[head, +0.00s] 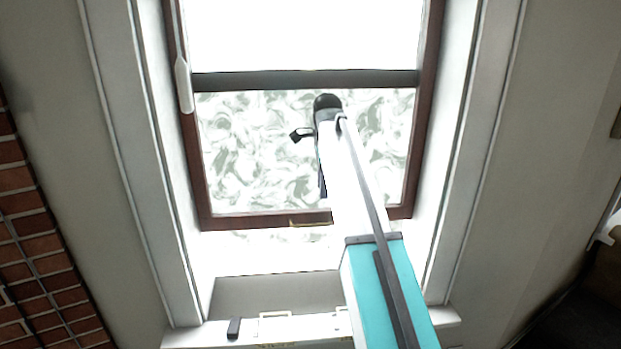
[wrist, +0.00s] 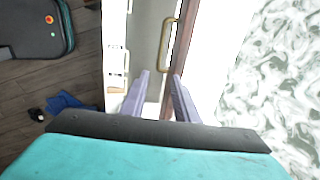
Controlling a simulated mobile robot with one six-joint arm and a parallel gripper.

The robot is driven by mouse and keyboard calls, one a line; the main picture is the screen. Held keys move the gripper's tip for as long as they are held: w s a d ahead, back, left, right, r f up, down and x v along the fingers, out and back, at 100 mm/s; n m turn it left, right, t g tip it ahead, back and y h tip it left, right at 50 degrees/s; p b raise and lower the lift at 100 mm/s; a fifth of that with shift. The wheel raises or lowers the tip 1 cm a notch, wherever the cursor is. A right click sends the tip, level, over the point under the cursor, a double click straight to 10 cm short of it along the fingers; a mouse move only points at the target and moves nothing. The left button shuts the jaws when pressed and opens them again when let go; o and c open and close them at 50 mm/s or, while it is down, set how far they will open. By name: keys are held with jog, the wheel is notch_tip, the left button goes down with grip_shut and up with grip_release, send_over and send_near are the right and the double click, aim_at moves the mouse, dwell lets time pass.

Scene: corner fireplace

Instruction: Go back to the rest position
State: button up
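My gripper (wrist: 161,75) shows in the wrist view with its two pale purple fingers apart. Nothing is seen held between them. The fingers point toward the lower edge of a brown-framed window (head: 197,165), close to a brass handle (wrist: 168,42). I cannot tell whether either finger touches the frame. In the head view my arm reaches up in front of the window and covers part of it. The gripper's fingers cannot be made out there. The brass handle also shows in the head view (head: 308,223), at the bottom rail and partly covered by my arm.
A white sill (head: 190,338) with a small dark object (head: 234,328) lies under the window. White trim (head: 135,170) flanks the opening. A brick wall (head: 25,235) stands at left. A blue item (wrist: 70,102) lies on the dark wood floor (wrist: 70,75).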

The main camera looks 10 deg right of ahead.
jog(key=s+a+f+n+g, duration=0.1)
jog(key=s+f+n, duration=0.35)
jog(key=f, duration=0.75)
jog(key=s+a+f+n, duration=0.1)
jog(key=s+f+n, duration=0.4)
jog(key=f, duration=0.7)
jog(key=s+f+n+g, duration=0.1)
jog(key=s+f+n, duration=0.35)
jog(key=f, duration=0.75)
jog(key=s+f+n+g+b, duration=0.1)
jog(key=s+f+n+g, duration=0.1)
jog(key=s+f, duration=1.3)
jog(key=s+a+f+n+g+b, duration=0.1)
jog(key=s+f+n+g, duration=0.2)
jog(key=s+f, duration=1.2)
jog(key=s+g, duration=0.1)
jog(key=s, duration=0.8)
jog(key=shift+f, duration=0.3)
